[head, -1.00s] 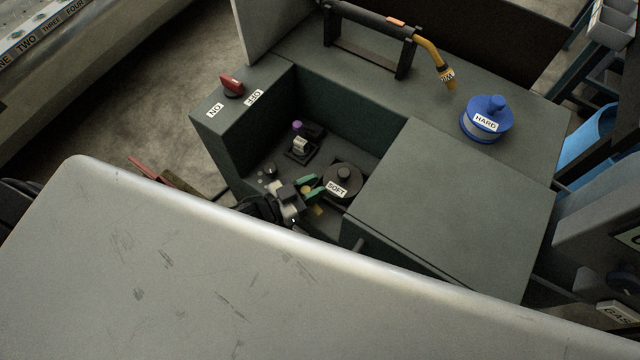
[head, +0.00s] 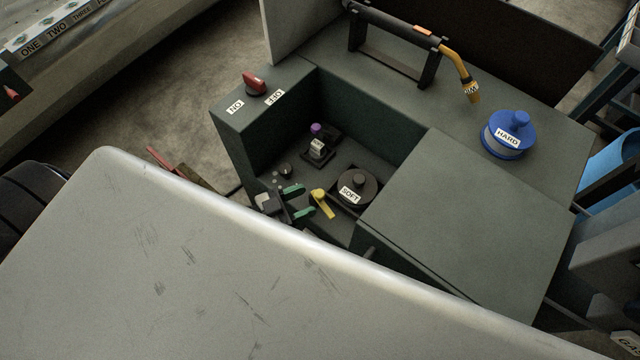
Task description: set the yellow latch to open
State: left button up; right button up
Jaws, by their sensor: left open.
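The yellow latch (head: 322,203) is a small lever on the floor of the dark green recess, beside the round SOFT-labelled part. Its wider end points up and left in the picture, its narrow end down and right. My left gripper (head: 299,202) has green fingertips and is open and empty. Its tips are just left of the latch and seem apart from it. No labels for the latch positions are readable. My right gripper is not in view.
In the recess are a round SOFT-labelled knob (head: 357,187) and a purple-topped part (head: 317,142). Recess walls and a raised block (head: 450,220) bound it.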

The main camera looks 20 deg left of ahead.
pick_arm(q)
jog(key=shift+v, duration=2.25)
